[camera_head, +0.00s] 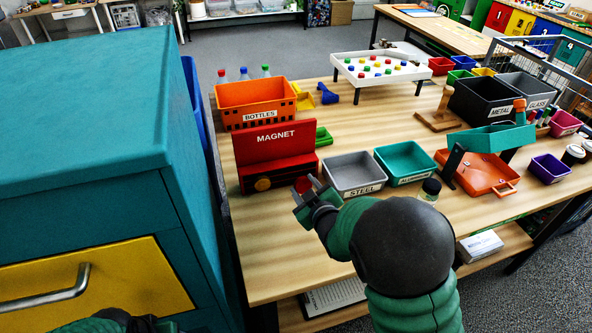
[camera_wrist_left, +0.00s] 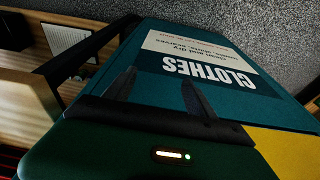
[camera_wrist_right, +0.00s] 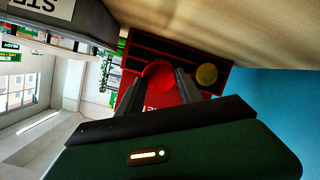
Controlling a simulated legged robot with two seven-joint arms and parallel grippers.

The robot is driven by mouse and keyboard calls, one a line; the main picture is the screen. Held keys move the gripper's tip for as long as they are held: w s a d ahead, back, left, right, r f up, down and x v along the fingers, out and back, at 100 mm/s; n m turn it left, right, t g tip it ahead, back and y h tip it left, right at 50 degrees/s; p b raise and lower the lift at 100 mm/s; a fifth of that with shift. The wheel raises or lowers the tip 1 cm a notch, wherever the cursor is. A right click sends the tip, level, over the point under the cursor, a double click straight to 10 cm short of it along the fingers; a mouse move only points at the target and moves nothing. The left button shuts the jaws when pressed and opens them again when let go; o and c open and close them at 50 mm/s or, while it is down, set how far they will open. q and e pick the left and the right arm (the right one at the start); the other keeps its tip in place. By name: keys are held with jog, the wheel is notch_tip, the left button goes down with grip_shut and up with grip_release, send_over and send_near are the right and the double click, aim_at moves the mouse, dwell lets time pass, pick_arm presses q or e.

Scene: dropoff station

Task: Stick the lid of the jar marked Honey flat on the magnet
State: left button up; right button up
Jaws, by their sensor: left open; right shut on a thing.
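The red magnet stand (camera_head: 277,139) labelled MAGNET stands at the left of the table; it also shows in the right wrist view (camera_wrist_right: 134,50). A gold round lid (camera_head: 262,184) is on its dark front strip, seen face-on in the right wrist view (camera_wrist_right: 207,74). My right gripper (camera_head: 306,193) is shut on a red round lid (camera_wrist_right: 158,75), held close to the strip, to the right of the gold lid. I cannot tell whether the red lid touches the strip. No jar label reading Honey can be made out. My left gripper (camera_wrist_left: 157,88) is open and empty, over the CLOTHES bin.
The grey STEEL bin (camera_head: 354,172) and teal ALUMINIUM bin (camera_head: 404,161) stand right of the magnet. The orange BOTTLES crate (camera_head: 255,101) is behind it. A jar with a dark lid (camera_head: 430,188) stands by my right arm. The teal cabinet (camera_head: 90,120) borders the table's left side.

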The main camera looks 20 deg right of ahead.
aim_at(305, 190)
jog(key=shift+d, duration=0.3)
jog(key=shift+s+d, duration=0.15)
jog(key=shift+d, duration=0.15)
jog(key=shift+d+b, duration=0.25)
jog(key=shift+b, duration=0.15)
jog(key=shift+w+d+f, duration=0.1)
jog(key=shift+w+f, duration=0.2)
jog(key=shift+f, duration=0.05)
jog(key=shift+w+a+f+b, duration=0.3)
jog(key=shift+w+f, duration=0.15)
jog(key=shift+w, duration=0.2)
jog(key=shift+w+a+f+b, duration=0.3)
jog(key=shift+w+f, duration=0.1)
jog(key=shift+w, duration=0.2)
jog(key=shift+w+a+f, duration=0.1)
jog(key=shift+w, duration=0.6)
jog(key=shift+w+d, duration=0.35)
jog(key=shift+w, duration=0.45)
pick_arm(q)
jog(key=shift+s+d+f, duration=0.25)
jog(key=shift+d+f, duration=0.05)
jog(key=shift+f, duration=0.15)
jog(key=shift+s+d+f, duration=0.2)
jog(key=shift+d+f, duration=0.05)
jog(key=shift+f, duration=0.2)
pick_arm(e)
jog(key=shift+a, duration=0.1)
